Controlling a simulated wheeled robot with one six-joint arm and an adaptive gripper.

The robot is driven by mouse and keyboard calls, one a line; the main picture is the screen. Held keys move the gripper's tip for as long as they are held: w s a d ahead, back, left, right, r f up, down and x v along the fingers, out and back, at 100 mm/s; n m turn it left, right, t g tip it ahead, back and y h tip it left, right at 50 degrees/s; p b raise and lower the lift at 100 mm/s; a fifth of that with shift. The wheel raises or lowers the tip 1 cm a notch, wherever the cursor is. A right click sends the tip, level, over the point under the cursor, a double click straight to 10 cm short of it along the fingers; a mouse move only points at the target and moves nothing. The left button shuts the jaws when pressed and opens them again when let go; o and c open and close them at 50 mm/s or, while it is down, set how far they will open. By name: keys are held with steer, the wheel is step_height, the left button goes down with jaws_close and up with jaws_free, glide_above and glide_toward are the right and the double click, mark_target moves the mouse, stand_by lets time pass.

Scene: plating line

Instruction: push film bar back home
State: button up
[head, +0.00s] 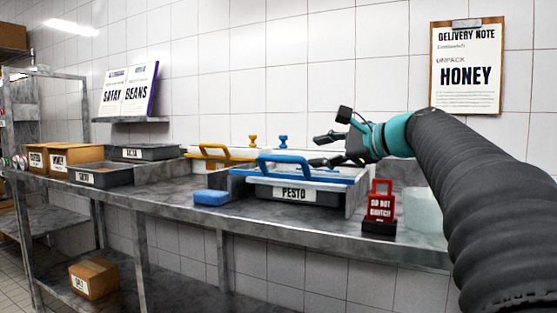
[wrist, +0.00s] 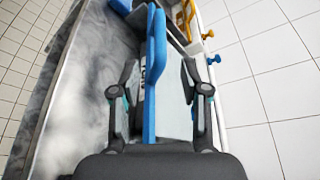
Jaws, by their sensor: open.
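The blue film bar (head: 285,158) is a raised blue handle over the PESTO tub (head: 325,194), on a blue-edged frame at the counter's middle. My gripper (head: 320,150) is open at the bar's right end, its fingers pointing left. In the wrist view, the blue bar (wrist: 156,75) runs lengthwise between the two spread fingers of my gripper (wrist: 159,85). I cannot tell whether a finger touches it. A yellow bar (head: 222,153) stands on a similar frame to the left and behind. The tub's inside is mostly hidden.
A blue sponge (head: 211,197) lies left of the PESTO tub. A red DO NOT SWITCH sign (head: 381,202) and a pale round container (head: 424,211) stand to its right. Yellow (head: 253,141) and blue (head: 283,142) knobs are behind.

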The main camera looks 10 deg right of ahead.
mark_target(290, 158)
steer(key=x, duration=1.2)
steer(key=shift+w+f+p, duration=0.2)
steer(key=shift+w+p, duration=0.1)
steer(key=shift+w, duration=0.05)
jaws_close()
